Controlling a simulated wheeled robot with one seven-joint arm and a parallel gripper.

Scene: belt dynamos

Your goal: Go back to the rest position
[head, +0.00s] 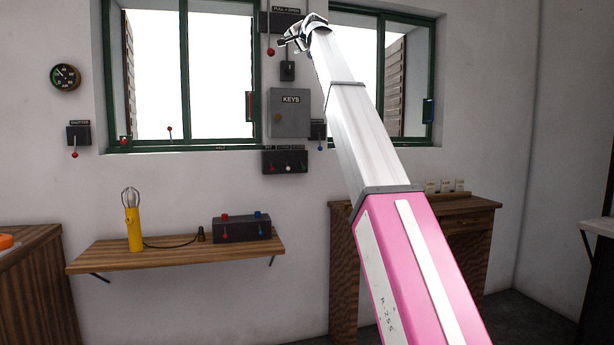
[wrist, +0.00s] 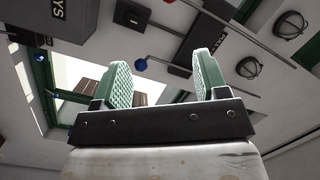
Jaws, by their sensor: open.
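My gripper (head: 291,42) is raised high at the end of my extended arm, in front of the wall between the two windows in the head view. In the wrist view my gripper (wrist: 164,80) shows two green ridged fingers standing wide apart, with nothing held between them. A blue ball knob (wrist: 141,65) on a thin rod shows beyond the fingers there; its distance is unclear. In the head view the gripper overlaps the dark labelled box (head: 272,22) high on the wall; whether they touch cannot be told.
A grey KEYS cabinet (head: 289,113) and a dark lever box (head: 285,161) hang below the gripper. A wall shelf (head: 165,256) holds a yellow lamp (head: 134,230) and a dark box (head: 242,231). A wooden desk (head: 462,222) stands right, partly behind my arm.

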